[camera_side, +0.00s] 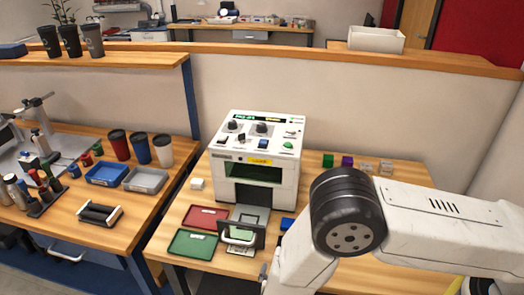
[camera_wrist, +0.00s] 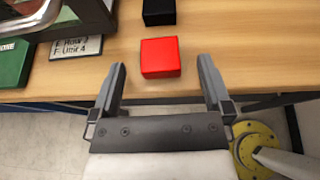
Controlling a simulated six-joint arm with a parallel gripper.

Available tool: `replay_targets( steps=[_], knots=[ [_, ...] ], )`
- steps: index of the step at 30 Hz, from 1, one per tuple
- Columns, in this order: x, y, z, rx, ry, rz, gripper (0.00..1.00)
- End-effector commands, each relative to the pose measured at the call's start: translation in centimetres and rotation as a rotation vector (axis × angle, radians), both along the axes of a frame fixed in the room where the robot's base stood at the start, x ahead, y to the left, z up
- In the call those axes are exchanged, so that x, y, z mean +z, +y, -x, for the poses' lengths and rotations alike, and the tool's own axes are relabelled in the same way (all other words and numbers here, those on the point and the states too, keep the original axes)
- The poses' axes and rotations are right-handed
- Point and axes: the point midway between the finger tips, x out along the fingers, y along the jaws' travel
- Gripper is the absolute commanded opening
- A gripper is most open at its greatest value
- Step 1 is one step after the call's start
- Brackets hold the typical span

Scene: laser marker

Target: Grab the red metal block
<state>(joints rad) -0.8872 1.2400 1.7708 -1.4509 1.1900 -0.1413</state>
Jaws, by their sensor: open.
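The red metal block (camera_wrist: 161,58) lies on the wooden table near its front edge, in the upper middle of the wrist view. My gripper (camera_wrist: 160,72) is open and empty, with one finger to the left and one to the right of the block in the picture. The fingertips appear just short of the block, and I cannot tell their height above the table. In the side view the red block and my gripper are hidden behind my arm.
A black block (camera_wrist: 159,12) lies just beyond the red one. The laser marker (camera_side: 259,160) stands on the table, with a red tray (camera_side: 205,217) and green tray (camera_side: 193,244) beside it. A small sign (camera_wrist: 76,48) is left of the red block. Green (camera_side: 328,160) and purple (camera_side: 347,161) blocks sit farther back.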

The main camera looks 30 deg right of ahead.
Motion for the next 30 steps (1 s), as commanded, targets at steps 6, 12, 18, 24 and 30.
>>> replay_targets(
  steps=[6,12,18,24,30],
  knots=[
    [-0.9,-1.4,-1.5,-0.002,0.000,0.000,1.00],
    [-1.0,-1.6,-1.7,0.000,-0.001,-0.001,1.00],
    [-1.0,-1.6,-1.7,0.000,-0.001,-0.001,1.00],
    [-1.0,-1.6,-1.7,0.000,-0.001,-0.001,0.97],
    [-1.0,-1.6,-1.7,0.000,-0.001,-0.001,0.33]
  ],
)
